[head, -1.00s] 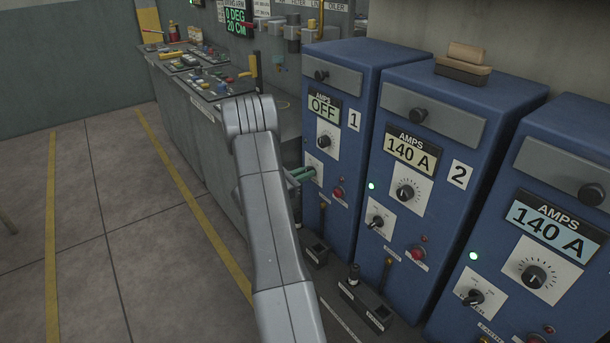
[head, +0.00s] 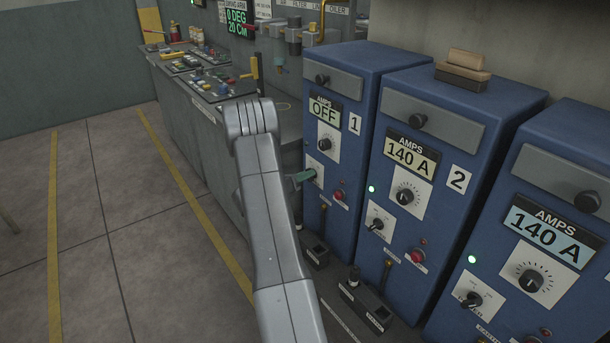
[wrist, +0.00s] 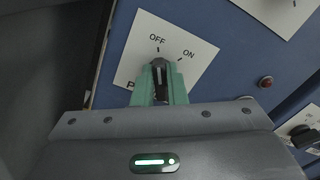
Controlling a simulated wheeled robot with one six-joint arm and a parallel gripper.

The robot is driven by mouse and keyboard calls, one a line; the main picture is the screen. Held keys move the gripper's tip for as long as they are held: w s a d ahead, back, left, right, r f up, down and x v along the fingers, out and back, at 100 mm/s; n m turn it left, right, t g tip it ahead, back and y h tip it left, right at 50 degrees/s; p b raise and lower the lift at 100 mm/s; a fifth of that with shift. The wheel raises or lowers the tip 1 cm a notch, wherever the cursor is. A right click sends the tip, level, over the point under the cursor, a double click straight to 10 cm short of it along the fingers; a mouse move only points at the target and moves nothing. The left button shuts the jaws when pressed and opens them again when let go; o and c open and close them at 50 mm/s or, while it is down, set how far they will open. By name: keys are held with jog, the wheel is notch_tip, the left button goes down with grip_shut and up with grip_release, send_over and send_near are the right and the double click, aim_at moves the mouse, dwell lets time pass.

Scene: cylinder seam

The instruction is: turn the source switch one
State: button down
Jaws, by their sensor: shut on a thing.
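The source switch of cabinet one is a dark knob (wrist: 160,68) on a white plate (wrist: 128,63) marked OFF and ON. The knob points towards the OFF mark. My gripper's green fingers (wrist: 160,86) are shut on the knob, one on each side of it. In the head view, my gripper (head: 306,176) reaches the white switch plate (head: 317,168) low on the front of blue cabinet one (head: 343,227). The fingers hide the knob there. The cabinet's amps display (head: 323,111) reads OFF.
Cabinet two (head: 432,231) and a third blue cabinet (head: 560,125) stand to the right, both reading 140 A. A red button (wrist: 265,81) sits right of the switch plate. Pedals (head: 366,302) lie on the floor in front. A control bench (head: 200,115) stands behind my arm.

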dwell(0.4)
jog(key=c, duration=1.5)
grip_release()
jog(key=shift+o, duration=0.2)
jog(key=shift+a, duration=0.1)
jog(key=b+v, duration=0.1)
jog(key=v, duration=1.2)
jog(key=shift+s+a, duration=0.25)
jog(key=p+x, duration=0.1)
jog(key=x, duration=1.3)
jog(key=shift+a, duration=0.1)
